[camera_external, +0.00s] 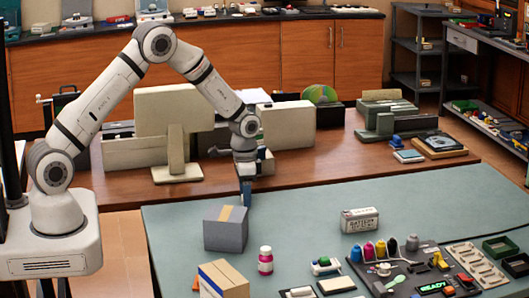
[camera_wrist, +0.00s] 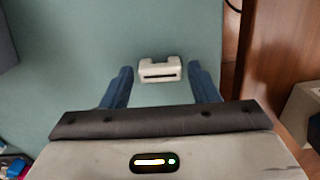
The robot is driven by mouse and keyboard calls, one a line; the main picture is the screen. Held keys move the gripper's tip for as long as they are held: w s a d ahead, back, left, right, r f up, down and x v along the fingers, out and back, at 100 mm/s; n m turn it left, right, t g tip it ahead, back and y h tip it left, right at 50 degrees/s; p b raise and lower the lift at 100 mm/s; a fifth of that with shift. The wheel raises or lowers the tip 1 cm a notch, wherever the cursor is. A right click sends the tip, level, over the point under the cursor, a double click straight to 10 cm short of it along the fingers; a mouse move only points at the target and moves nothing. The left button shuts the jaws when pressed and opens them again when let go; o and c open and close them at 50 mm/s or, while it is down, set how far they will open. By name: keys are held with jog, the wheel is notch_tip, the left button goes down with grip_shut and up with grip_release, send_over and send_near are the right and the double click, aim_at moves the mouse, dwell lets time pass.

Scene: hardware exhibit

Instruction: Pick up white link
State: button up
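The white link (camera_wrist: 160,70) is a small whitish piece with a notch in its far edge and a dark slot along its near side. In the wrist view it lies on the grey-green mat (camera_wrist: 90,45), between and slightly ahead of my blue fingertips. My gripper (camera_wrist: 160,77) is open, with a gap on both sides of the link and nothing held. In the external view my gripper (camera_external: 246,195) points down at the mat's far edge, just behind a grey box. I cannot make out the link there; the box or gripper seems to hide it.
The grey box (camera_external: 226,229) with a tan strip stands close in front of my gripper. A wooden desk (camera_external: 310,168) with a monitor (camera_external: 175,125) is behind.

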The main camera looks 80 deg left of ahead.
jog(key=c, duration=0.7)
jog(key=shift+r, duration=0.1)
